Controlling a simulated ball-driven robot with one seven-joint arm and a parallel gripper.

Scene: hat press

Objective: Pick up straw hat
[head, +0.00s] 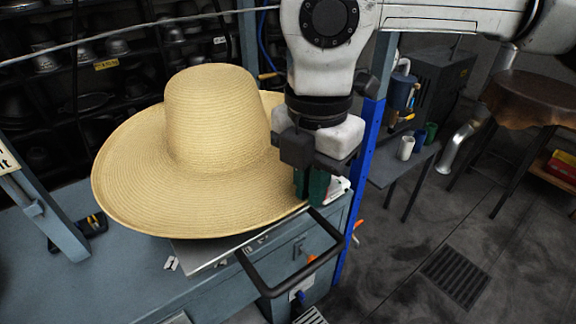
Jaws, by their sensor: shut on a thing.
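The straw hat (212,115) is pale yellow with a tall crown and a wide brim. It sits crown up, slightly tilted, over the blue-grey workbench (120,285) in the head view. My gripper (312,190) points down at the right edge of the brim. Its dark green fingers are shut on the brim there, and the wrist hides part of the brim behind it. I cannot tell whether the hat's underside touches the flat metal plate (215,252) below it.
A black looped handle (290,275) juts out at the bench's front right. A blue post (358,190) stands just right of my gripper. Dark shelves (75,75) with metal forms are behind the hat. A side table with cups (405,148) and a brown-topped stool (535,98) stand further right.

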